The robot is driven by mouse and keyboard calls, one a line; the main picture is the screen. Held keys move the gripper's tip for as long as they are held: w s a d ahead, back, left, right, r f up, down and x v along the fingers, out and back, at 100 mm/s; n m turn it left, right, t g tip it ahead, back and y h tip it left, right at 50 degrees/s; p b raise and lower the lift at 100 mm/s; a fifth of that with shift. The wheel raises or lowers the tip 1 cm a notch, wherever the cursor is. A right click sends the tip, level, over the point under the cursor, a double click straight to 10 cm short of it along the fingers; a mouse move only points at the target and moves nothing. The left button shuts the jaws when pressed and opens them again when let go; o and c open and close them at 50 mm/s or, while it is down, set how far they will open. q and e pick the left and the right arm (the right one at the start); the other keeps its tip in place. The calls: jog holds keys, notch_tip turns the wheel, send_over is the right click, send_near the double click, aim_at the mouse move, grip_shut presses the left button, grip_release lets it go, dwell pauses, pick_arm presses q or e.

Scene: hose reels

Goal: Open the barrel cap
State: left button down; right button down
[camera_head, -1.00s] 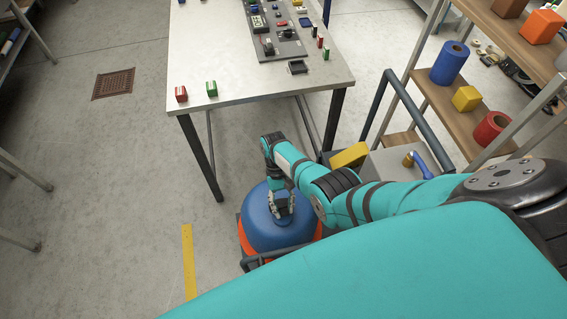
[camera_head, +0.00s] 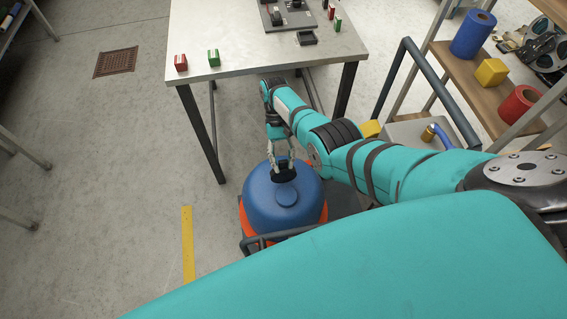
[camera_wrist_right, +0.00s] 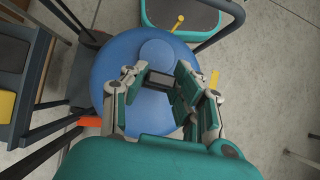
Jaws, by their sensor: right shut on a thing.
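The blue barrel (camera_head: 258,212) with an orange lower part stands on the floor in front of the table. A round, raised blue boss (camera_head: 286,194) shows on its top. My right gripper (camera_head: 284,166) points down over the barrel and is shut on the dark cap (camera_head: 284,174), which appears to be above the barrel top, behind the boss in the head view. In the right wrist view the dark cap (camera_wrist_right: 163,79) sits between the fingers, with the barrel (camera_wrist_right: 112,65) and boss (camera_wrist_right: 157,51) beyond. My left gripper is not in view.
A table (camera_head: 240,65) with small coloured blocks stands behind the barrel. A shelf with a blue roll (camera_head: 472,35), a yellow cube (camera_head: 490,72) and a red roll (camera_head: 518,105) is at right. A dark rail (camera_head: 440,95) stands beside my arm.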

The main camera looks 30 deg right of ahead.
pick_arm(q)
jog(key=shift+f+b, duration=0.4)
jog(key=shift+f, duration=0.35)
pick_arm(e)
jog(key=shift+s+f+g, duration=0.25)
jog(key=shift+f+g, duration=0.05)
jog(key=shift+f, duration=0.4)
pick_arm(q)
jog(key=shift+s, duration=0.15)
pick_arm(e)
jog(key=c, duration=1.1)
grip_release()
jog(key=shift+w, duration=0.15)
jog(key=shift+o, duration=0.3)
jog(key=shift+w+d+r, duration=0.1)
jog(key=shift+w+r, duration=0.05)
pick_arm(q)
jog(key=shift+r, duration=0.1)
